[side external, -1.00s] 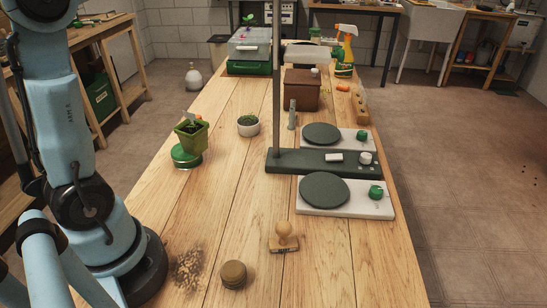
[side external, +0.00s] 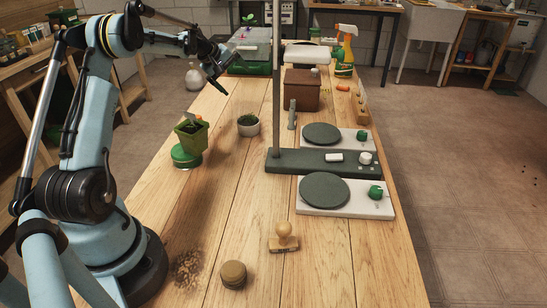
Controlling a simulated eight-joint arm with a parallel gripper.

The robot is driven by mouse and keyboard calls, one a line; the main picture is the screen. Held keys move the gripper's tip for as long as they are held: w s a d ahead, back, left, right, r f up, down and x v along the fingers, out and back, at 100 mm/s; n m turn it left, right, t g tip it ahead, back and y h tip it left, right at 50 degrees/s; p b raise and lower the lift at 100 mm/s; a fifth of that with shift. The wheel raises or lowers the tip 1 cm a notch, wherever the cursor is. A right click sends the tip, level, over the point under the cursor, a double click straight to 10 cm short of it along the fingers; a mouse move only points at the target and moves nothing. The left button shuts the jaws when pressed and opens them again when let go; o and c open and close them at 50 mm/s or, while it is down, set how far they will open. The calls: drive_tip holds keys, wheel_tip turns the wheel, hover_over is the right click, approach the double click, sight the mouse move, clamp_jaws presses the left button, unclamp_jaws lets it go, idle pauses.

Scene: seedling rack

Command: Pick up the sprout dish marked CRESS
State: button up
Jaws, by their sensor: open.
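A small white round dish with green sprouts (side external: 248,129) stands on the wooden bench, left of the dark upright post. No CRESS marking can be read on it from here. A square green pot with dark soil and a label stake (side external: 191,137) stands on a round green-rimmed tin (side external: 185,160) to its left. My gripper (side external: 221,87) is in the air beyond and to the left of the white dish, pointing down and to the right. It is open and holds nothing; its fingers are small and dark in this view.
A dark post rises from a grey base (side external: 310,160) between two white plates with dark discs (side external: 324,191). A brown box (side external: 301,90), a green lidded bin (side external: 248,68) and a spray bottle (side external: 345,55) stand farther back. A wooden stamp (side external: 284,238) and round brown block (side external: 233,273) lie nearer.

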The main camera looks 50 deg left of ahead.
sight(247, 120)
drive_tip(key=s+f+n+h, duration=0.1)
drive_tip(key=n, duration=0.1)
drive_tip(key=s+d+f+n+h, duration=0.1)
drive_tip(key=s+f+n+h, duration=0.2)
drive_tip(key=shift+d+n+t, duration=0.3)
drive_tip(key=shift+d, duration=0.1)
drive_tip(key=s+d+n+h, duration=0.1)
drive_tip(key=s+n+h, duration=0.1)
drive_tip(key=s+d+n+h, duration=0.1)
drive_tip(key=s+n+h, duration=0.1)
drive_tip(key=s+d+f+n+t+h, duration=0.1)
drive_tip(key=s, duration=0.1)
drive_tip(key=shift+s+d+n+h, duration=0.2)
drive_tip(key=shift+s+n+h, duration=0.1)
drive_tip(key=shift+n+h, duration=0.1)
drive_tip(key=shift+d, duration=0.25)
drive_tip(key=x, duration=1.1)
drive_tip(key=shift+w+d, duration=0.2)
drive_tip(key=shift+w, duration=0.05)
drive_tip(key=c, duration=1.1)
drive_tip(key=shift+o, duration=0.2)
drive_tip(key=shift+r, duration=0.1)
